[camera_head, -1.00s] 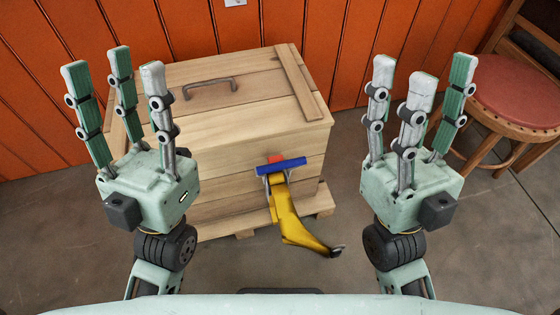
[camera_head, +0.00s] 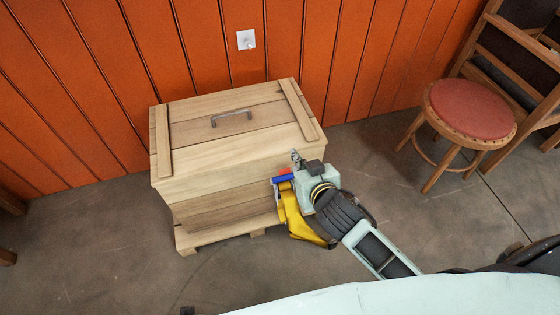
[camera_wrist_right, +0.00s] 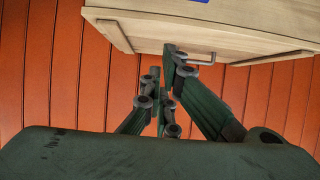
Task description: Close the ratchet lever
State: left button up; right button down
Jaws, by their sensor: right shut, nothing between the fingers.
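The ratchet lever (camera_head: 291,214) is yellow, with a blue and red part (camera_head: 284,178) at its top. It hangs on the front of the wooden crate, its lower end sloping right toward the floor. My right gripper (camera_head: 297,158) is at the crate's front right, just right of the blue part, and hides part of the lever. I cannot tell whether it touches the lever. In the right wrist view the fingers (camera_wrist_right: 172,100) are close together with nothing between them; a blue bit (camera_wrist_right: 200,1) shows at the top edge. My left gripper is out of view.
The wooden crate (camera_head: 225,160) with a metal handle (camera_head: 231,117) on its lid stands against the orange wall (camera_head: 90,90). A stool with a red seat (camera_head: 470,108) and a wooden chair (camera_head: 520,60) stand at the right.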

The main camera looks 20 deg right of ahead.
jog(key=b, duration=0.3)
send_over(288, 177)
jog(key=w+d, duration=0.2)
notch_tip(288, 177, down, 7)
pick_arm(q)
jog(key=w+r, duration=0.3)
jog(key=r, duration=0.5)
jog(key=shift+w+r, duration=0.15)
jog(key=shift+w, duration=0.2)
pick_arm(e)
jog(key=shift+s+a+f, duration=0.2)
jog(key=shift+s+f, duration=0.1)
jog(key=shift+f, duration=0.15)
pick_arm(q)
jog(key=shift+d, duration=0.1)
